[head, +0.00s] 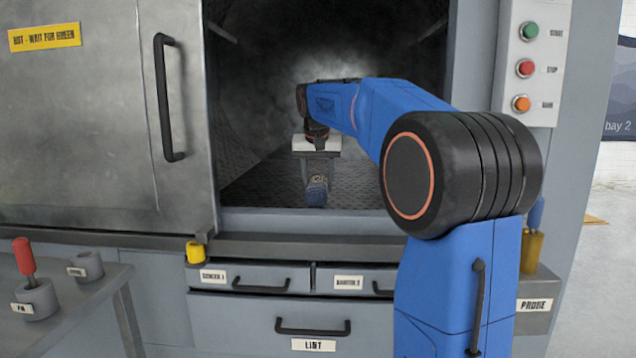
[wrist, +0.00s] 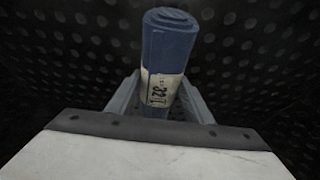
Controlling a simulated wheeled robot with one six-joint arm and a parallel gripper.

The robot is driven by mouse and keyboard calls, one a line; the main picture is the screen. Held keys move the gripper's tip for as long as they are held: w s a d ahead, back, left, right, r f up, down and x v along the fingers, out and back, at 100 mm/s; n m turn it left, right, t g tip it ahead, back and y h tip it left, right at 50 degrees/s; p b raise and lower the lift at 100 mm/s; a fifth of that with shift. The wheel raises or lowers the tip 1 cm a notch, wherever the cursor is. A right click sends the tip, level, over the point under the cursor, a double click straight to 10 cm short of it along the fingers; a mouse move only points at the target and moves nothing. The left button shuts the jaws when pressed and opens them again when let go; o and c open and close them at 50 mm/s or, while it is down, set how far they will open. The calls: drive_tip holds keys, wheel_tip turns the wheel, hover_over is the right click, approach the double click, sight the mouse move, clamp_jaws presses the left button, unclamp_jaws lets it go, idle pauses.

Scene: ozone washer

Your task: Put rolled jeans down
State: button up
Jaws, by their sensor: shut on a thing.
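The rolled jeans (head: 317,190) are a dark blue roll with a pale printed band, inside the washer chamber near its front opening. In the wrist view the roll (wrist: 171,35) stands out beyond my gripper, its end toward the top of the picture. My gripper (head: 318,180) reaches into the chamber and is shut on the roll; its two grey fingers (wrist: 157,97) lie on either side of the banded part. The perforated chamber floor (head: 250,188) lies around and below the roll. I cannot tell whether the roll touches the floor. The gripper's pale body hides the near end.
The washer's steel door (head: 90,120) stands at the left, with a black handle (head: 168,98). A button panel (head: 533,62) is at the right. Labelled drawers (head: 312,322) sit below the opening's front sill (head: 310,222). A side table (head: 85,300) holds a red-handled tool (head: 24,257).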

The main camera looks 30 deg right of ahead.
drive_tip(key=o, duration=1.3)
drive_tip(key=v, duration=1.2)
